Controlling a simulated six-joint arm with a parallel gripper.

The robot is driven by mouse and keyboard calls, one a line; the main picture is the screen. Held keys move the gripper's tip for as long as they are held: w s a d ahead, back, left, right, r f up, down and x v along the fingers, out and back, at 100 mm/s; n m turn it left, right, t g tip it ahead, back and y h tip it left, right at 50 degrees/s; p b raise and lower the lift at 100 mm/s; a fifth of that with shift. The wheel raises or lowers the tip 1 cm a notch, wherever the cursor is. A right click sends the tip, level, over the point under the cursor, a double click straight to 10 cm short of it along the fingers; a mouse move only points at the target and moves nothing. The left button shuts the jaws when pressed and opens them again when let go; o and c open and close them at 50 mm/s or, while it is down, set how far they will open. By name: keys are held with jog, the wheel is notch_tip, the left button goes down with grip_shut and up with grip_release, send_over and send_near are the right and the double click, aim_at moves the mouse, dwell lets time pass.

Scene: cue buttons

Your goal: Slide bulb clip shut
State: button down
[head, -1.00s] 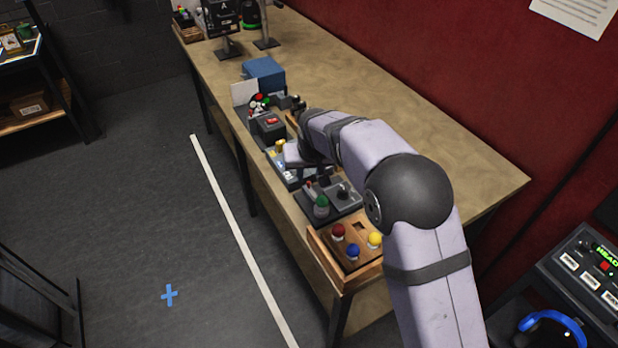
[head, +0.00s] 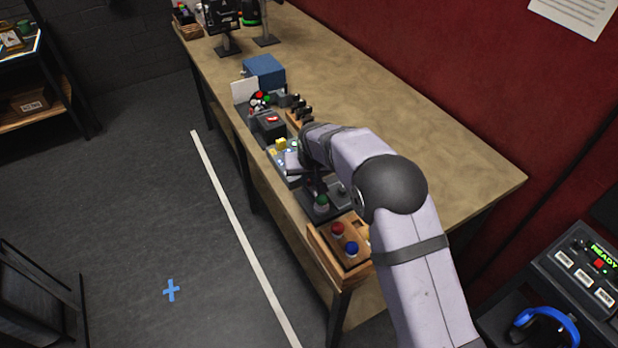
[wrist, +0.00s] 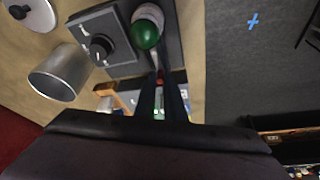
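A green bulb (head: 321,202) sits in a pale socket on a dark grey panel (head: 307,207) near the front end of the bench. In the wrist view the green bulb (wrist: 146,32) is at the top, just beyond my fingers, with a black knob (wrist: 101,46) to its left. My gripper (wrist: 161,66) points at the panel beside the bulb. A small red part (wrist: 160,76) shows in the narrow gap between its fingers; I cannot tell if they touch it. In the head view my gripper (head: 317,184) hides part of the panel. The clip itself is not clearly visible.
A black box with a red switch (head: 271,120) and a blue box (head: 264,70) lie farther back. The bench's right side is clear.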

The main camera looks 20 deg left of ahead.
jog(key=shift+s+d+b, duration=0.55)
jog(key=shift+s+d, duration=0.15)
jog(key=c, duration=1.8)
grip_release()
jog(key=shift+s, duration=0.1)
jog(key=shift+c, duration=0.2)
jog(key=shift+r, duration=0.15)
jog(key=b+v, duration=0.2)
jog(key=v, duration=0.5)
jog(key=shift+b, duration=0.4)
jog(key=shift+d, duration=0.1)
